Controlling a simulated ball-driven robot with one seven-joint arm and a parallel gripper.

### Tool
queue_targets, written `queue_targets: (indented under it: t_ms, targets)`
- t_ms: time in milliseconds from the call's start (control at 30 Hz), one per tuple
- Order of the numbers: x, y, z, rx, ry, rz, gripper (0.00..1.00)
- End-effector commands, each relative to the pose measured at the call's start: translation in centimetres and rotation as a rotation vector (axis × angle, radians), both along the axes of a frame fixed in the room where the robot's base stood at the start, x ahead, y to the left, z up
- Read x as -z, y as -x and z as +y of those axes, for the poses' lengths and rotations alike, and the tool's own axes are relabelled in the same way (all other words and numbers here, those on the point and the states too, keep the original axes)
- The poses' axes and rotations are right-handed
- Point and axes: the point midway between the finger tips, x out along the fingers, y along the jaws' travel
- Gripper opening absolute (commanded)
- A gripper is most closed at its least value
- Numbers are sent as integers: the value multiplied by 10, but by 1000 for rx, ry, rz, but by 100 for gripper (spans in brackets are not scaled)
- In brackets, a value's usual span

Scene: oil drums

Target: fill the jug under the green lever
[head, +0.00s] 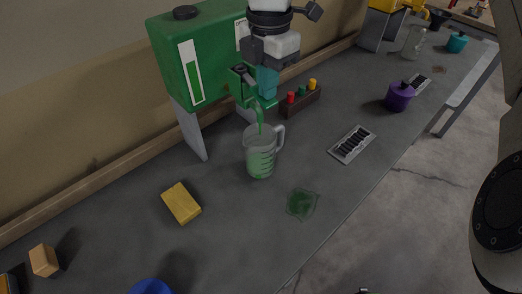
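A green tank (202,62) with a pale sight strip stands on legs at the back of the bench. Its green tap (240,86) is at the front right. A clear jug (261,152) with marks and a handle on its right stands upright below the tap. A green stream (260,116) runs from the spout into it, and green liquid fills a good part of it. My gripper (267,82) points down beside the tap, over the lever area. The lever is largely hidden there, and I cannot tell whether the fingers are open or shut.
A green puddle (302,204) lies right of the jug. A yellow sponge (181,203), a rack with coloured caps (300,98), a drain grate (352,144) and a purple pot (400,96) are nearby. A wooden block (43,261) is at lower left. The bench edge runs along the right.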

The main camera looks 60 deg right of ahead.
Motion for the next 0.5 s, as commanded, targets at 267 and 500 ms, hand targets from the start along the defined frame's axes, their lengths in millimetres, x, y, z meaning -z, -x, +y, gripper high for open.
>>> queue_targets:
  t_ms: [267,500]
  targets:
    - [0,0,0,0,0,1,0]
    - [-8,0,0,0,1,0,0]
